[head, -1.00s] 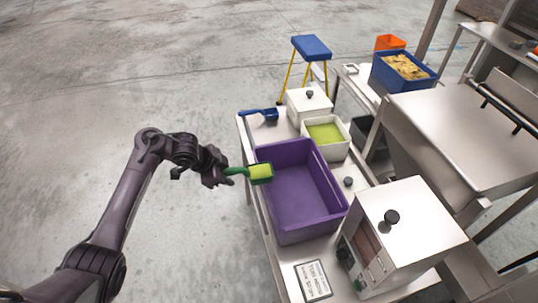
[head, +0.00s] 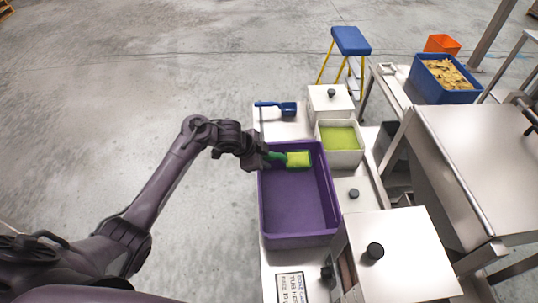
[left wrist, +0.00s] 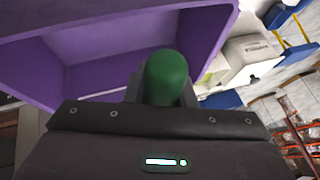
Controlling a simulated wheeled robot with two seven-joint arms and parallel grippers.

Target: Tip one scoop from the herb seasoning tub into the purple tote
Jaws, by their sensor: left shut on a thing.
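The purple tote (head: 298,212) stands on the steel table and looks empty. My left gripper (head: 270,158) is shut on the handle of a green scoop (head: 298,159). The scoop's bowl is over the far part of the tote and shows yellow-green seasoning in it. In the left wrist view the green handle (left wrist: 166,78) sticks out between the fingers, with the tote (left wrist: 100,60) beyond it. The open white tub of yellow-green seasoning (head: 340,138) stands beyond the tote at the right. My right gripper is not in view.
A blue scoop (head: 278,107) and a lidded white tub (head: 330,102) are at the table's far end. A steel box with a black knob (head: 400,262) and a printed card (head: 290,288) are at the near end. A blue crate (head: 443,93) stands on another table.

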